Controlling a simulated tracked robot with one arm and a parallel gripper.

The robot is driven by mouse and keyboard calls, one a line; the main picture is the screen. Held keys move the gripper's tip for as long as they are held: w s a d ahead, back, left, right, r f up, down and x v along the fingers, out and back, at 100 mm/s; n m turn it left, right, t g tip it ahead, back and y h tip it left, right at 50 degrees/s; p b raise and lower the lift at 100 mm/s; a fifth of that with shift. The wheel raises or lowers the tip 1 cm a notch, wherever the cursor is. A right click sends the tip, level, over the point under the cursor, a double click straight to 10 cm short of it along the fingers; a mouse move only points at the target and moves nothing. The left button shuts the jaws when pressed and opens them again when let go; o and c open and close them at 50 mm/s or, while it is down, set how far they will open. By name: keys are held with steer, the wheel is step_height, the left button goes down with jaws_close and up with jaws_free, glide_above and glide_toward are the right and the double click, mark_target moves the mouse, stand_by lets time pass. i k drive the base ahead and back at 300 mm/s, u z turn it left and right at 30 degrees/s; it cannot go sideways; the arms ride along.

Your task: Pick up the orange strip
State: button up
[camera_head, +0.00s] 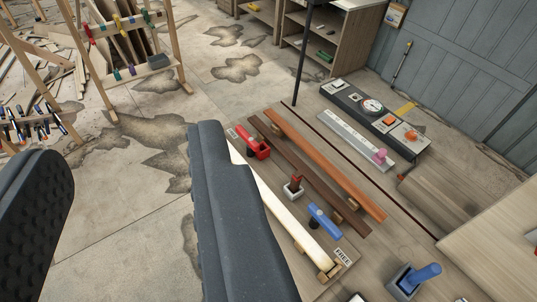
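The orange strip (325,163) is a long, thin orange-brown bar lying diagonally on the wooden bench, right of the picture's middle. The right finger is left of the orange strip and hides part of a pale cream strip (283,213). The orange strip is clear of both fingers.
A red clamp (252,144), a small grey clamp (294,187) and a blue-handled tool (324,221) stand left of the strip. A control panel (372,107) and a thin dark rod (350,155) lie to its right. A blue-handled grey block (413,279) sits at bottom right.

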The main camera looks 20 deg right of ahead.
mark_target(364, 201)
steer(key=u, duration=1.25)
steer(key=i, duration=2.5)
steer(key=z, duration=3.2)
steer(key=i, duration=0.45)
steer(key=z, duration=0.45)
